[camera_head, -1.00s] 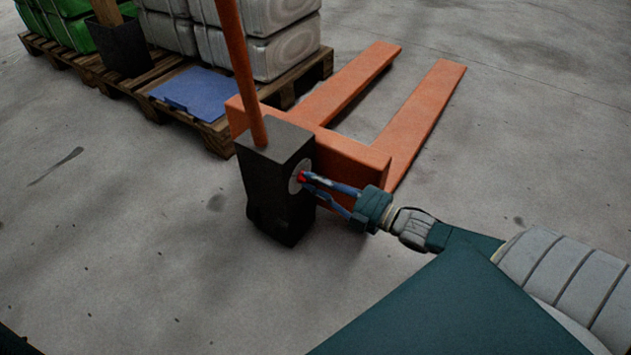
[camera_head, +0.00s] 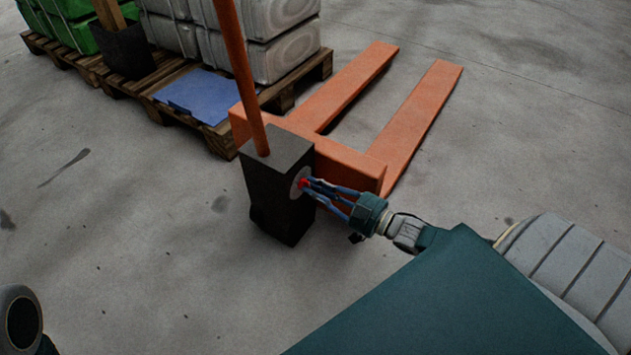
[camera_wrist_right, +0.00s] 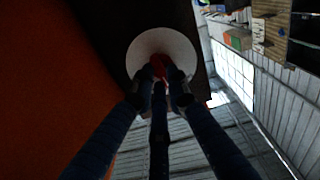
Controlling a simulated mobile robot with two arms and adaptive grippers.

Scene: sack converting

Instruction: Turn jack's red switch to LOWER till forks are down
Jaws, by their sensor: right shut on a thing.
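The pallet jack has a black housing (camera_head: 272,197), an orange handle and two orange forks (camera_head: 415,120) stretching away to the upper right, low over the floor. A red switch (camera_head: 303,183) sits on a pale round plate on the housing's right face. My right gripper (camera_head: 307,184) is shut on the switch, its blue fingers reaching in from the right. In the right wrist view the fingertips close around the red switch (camera_wrist_right: 158,66) in front of the pale disc (camera_wrist_right: 148,44); they hide part of it. No switch lettering is readable. My left gripper is not in view.
A wooden pallet (camera_head: 180,112) stands behind the jack to the left, with grey sacks (camera_head: 270,50), green sacks (camera_head: 70,30), a blue sheet (camera_head: 203,92) and a black bin (camera_head: 122,50). The concrete floor in front and to the right is clear.

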